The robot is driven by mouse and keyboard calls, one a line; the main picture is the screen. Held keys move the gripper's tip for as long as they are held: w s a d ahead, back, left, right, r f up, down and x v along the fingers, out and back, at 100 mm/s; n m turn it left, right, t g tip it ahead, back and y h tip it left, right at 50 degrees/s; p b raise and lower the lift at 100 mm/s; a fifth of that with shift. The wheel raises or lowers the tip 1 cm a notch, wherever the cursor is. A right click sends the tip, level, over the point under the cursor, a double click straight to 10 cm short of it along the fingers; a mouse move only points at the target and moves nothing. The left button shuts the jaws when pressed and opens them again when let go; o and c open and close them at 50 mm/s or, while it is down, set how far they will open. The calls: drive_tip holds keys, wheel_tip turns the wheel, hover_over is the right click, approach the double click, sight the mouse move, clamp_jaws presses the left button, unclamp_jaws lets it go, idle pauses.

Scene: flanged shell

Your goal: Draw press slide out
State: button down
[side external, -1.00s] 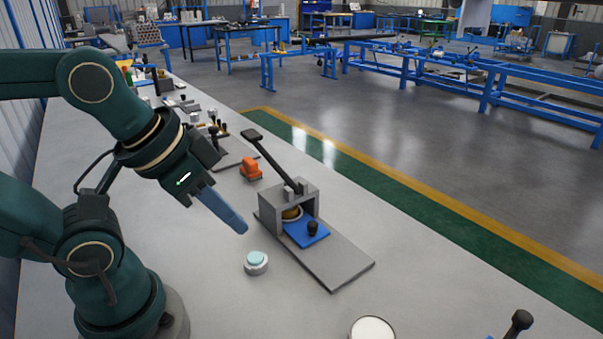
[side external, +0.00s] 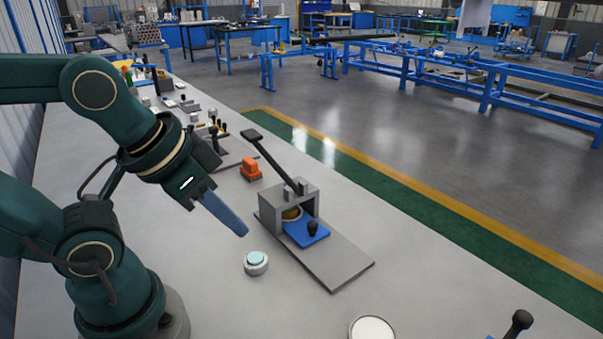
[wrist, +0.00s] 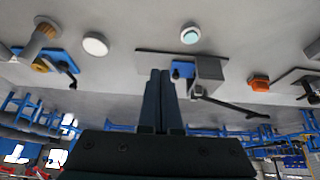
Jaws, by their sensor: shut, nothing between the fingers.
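The press (side external: 289,199) is a grey housing on a grey base plate (side external: 338,265), with a long black lever (side external: 270,157) tilted up to the left. Its blue slide (side external: 305,234) with a black knob (side external: 312,229) sticks partly out of the housing front, and a brass-coloured round part (side external: 291,213) shows inside the housing. In the wrist view the slide (wrist: 182,70) lies just beyond my fingertips beside the housing (wrist: 208,70). My gripper (side external: 243,232) is shut and empty, above the bench to the left of the press, apart from it. It also shows in the wrist view (wrist: 160,75).
An orange block (side external: 250,168) is behind the press. A white-topped round container (side external: 372,328) and another black-knobbed handle (side external: 519,322) are at the front.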

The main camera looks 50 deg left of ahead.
drive_tip(key=c, duration=0.7)
unclamp_jaws()
drive_tip(key=shift+r, duration=0.15)
drive_tip(key=shift+c, duration=0.2)
drive_tip(key=shift+n, duration=0.8)
drive_tip(key=w+r, duration=0.2)
drive_tip(key=w, duration=0.1)
drive_tip(key=w+r, duration=0.2)
drive_tip(key=shift+w+a, duration=0.1)
drive_tip(key=shift+a, duration=0.15)
drive_tip(key=n+g, duration=0.3)
drive_tip(key=g, duration=0.2)
hover_over(312, 223)
wheel_tip(312, 223, down, 11)
drive_tip(key=shift+w+d+f, duration=0.1)
drive_tip(key=shift+w, duration=0.05)
drive_tip(key=shift+f+g, duration=0.3)
drive_tip(key=shift+f, duration=2.6)
